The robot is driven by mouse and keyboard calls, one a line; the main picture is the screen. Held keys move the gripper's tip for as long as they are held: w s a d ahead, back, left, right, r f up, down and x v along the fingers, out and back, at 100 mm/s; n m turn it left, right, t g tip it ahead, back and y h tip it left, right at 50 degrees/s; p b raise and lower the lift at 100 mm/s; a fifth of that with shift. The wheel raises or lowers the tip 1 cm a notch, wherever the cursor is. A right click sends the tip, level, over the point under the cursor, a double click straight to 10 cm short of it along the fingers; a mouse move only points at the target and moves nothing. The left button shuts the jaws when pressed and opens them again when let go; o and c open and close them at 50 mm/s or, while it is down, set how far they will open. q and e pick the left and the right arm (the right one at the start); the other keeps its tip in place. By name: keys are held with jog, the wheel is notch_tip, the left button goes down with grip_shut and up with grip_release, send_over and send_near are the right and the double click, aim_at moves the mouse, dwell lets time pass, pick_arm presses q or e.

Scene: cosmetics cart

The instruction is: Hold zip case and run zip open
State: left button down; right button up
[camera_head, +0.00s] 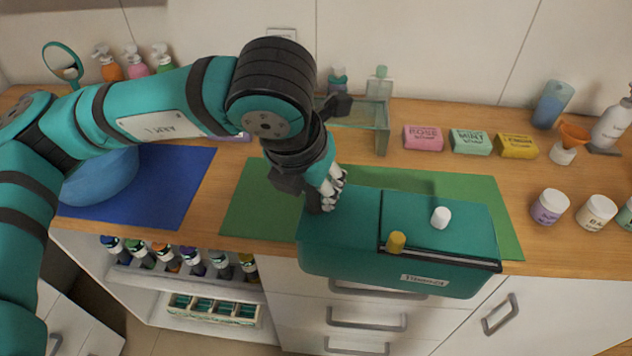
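The teal zip case (345,250) lies on the green mat (255,200) at the counter's front edge and overhangs it. A dark zip line runs across its top and along the front edge toward the right end. A yellow pull (397,241) stands on this line near the front, left of the case's middle right part. A small white knob (440,217) stands on the top panel. My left gripper (325,198) is at the case's back left corner, fingers pointing down, at or touching its top. Whether it grips the case is unclear. My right gripper is not in view.
Soap bars (471,142) lie behind the mat, with jars (549,206) to the right. A glass shelf stand (383,130) is behind my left wrist. A blue bowl (100,180) sits on the blue mat (180,185) at left. Drawers and open shelves are below the counter.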

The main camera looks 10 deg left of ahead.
pick_arm(q)
jog(key=shift+w, duration=0.15)
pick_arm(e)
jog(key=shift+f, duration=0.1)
pick_arm(q)
jog(key=shift+w+f+b, duration=0.3)
jog(key=shift+w+b, duration=0.25)
jog(key=shift+b, duration=0.05)
jog(key=w+f+b, duration=0.2)
jog(key=w, duration=0.5)
jog(key=w+a+f+b, duration=0.1)
jog(key=w+f+b, duration=0.1)
jog(key=w, duration=0.5)
jog(key=shift+w+a+b, duration=0.25)
jog(key=shift+w+b, duration=0.05)
jog(key=shift+b, duration=0.3)
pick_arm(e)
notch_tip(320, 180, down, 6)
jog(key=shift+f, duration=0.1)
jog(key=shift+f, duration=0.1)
